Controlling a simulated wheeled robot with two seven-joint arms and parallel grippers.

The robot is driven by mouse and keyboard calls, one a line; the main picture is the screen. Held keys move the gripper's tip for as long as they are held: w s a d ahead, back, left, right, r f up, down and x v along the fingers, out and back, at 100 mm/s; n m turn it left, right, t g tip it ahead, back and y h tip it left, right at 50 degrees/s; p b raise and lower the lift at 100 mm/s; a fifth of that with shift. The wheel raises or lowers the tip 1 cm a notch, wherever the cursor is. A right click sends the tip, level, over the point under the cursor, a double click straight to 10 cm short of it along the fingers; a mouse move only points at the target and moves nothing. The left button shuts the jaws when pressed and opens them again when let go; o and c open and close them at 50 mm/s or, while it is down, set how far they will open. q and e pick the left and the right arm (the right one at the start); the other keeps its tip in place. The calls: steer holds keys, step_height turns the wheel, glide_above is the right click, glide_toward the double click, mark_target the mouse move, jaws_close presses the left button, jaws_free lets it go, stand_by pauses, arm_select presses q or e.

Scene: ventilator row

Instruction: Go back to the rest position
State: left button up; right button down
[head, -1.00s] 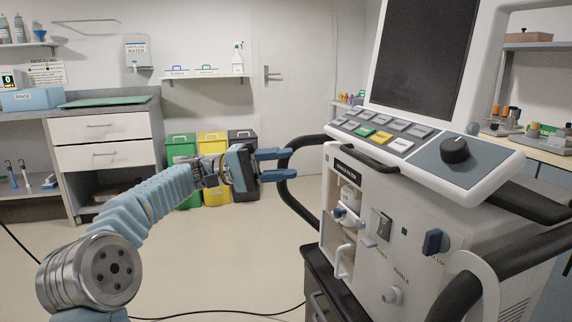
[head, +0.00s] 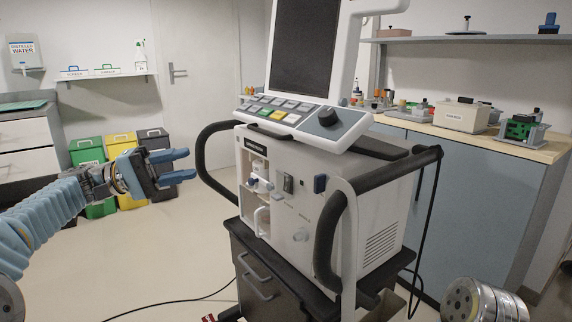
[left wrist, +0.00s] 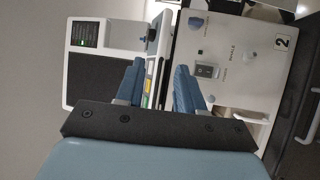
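My left gripper (head: 182,166) is in the head view, held in the air left of the ventilator (head: 330,190), at about the height of its side handle. Its two blue fingers are apart with nothing between them. In the left wrist view, the fingers of my left gripper (left wrist: 155,85) are also apart and empty, with the ventilator's front panel (left wrist: 225,70) beyond them. At the bottom right of the head view is a silver joint of my right arm. My right gripper is not in view.
The ventilator stands on a dark drawer cart (head: 262,275) with a black handle (head: 205,165) on its left. Green, yellow and dark bins stand by the back wall. A wooden-topped counter (head: 470,142) is at the right. The floor at the left is clear.

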arm_select(q)
steer(key=w+d+f+n+t+y, duration=0.1)
steer(key=w+d+f+n+y, duration=0.15)
steer(key=f, duration=0.75)
steer(key=w+d+f+n+t+y, duration=0.1)
steer(key=w+d+f+n+y, duration=0.15)
steer(key=f, duration=0.65)
step_height(320, 180, down, 19)
steer(key=s+d+n+y, duration=0.2)
steer(key=s+n+y, duration=0.1)
steer(key=y, duration=0.1)
steer(key=s+d+f+g+y, duration=0.1)
steer(key=s+f, duration=0.2)
steer(key=f, duration=0.3)
steer(key=s+f+g+y, duration=0.1)
steer(key=s+f+y, duration=0.15)
steer(key=f, duration=0.45)
steer(key=s+f+m+y, duration=0.1)
steer(key=s+f+m, duration=0.1)
steer(key=s+f, duration=0.2)
steer(key=s+d+f+m+y, duration=0.1)
steer(key=s+f, duration=0.4)
steer(key=s, duration=0.6)
steer(key=s+f+m+g+y, duration=0.1)
steer(key=s+f+m, duration=0.2)
steer(key=s+f, duration=0.2)
steer(key=s, duration=0.2)
steer(key=shift+s+d, duration=0.35)
steer(key=shift+s, duration=0.05)
